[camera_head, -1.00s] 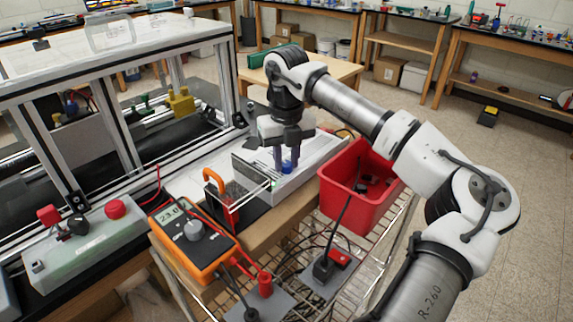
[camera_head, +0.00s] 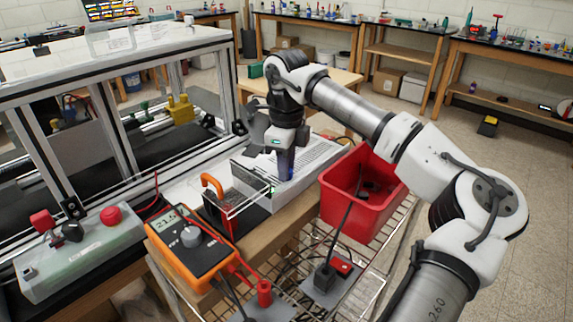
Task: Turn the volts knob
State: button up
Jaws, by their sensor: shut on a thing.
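The power supply is a light grey box (camera_head: 318,160) with a slotted top, standing on the bench beside the frame. A small blue knob (camera_head: 290,176) shows at its near side, mostly hidden by my gripper. My gripper (camera_head: 286,172) points down at it, with dark fingers shut on the knob. No lettering on the knob is readable, so I cannot tell its label. An orange multimeter (camera_head: 188,246) with a grey dial lies at the front left. Its display (camera_head: 168,219) shows a number that looks like 21.5.
A red bin (camera_head: 362,205) stands right of the power supply. A clear-walled holder with an orange handle (camera_head: 213,186) is left of my gripper. A red plug (camera_head: 264,292) and cables lie in front. A grey control box (camera_head: 80,250) with red buttons is at left.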

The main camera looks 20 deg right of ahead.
jog(key=shift+n, duration=0.6)
jog(key=o, duration=1)
jog(key=shift+r, duration=0.1)
notch_tip(320, 180, up, 14)
jog(key=b, duration=0.1)
jog(key=shift+s+f, duration=0.1)
jog(key=shift+f, duration=0.15)
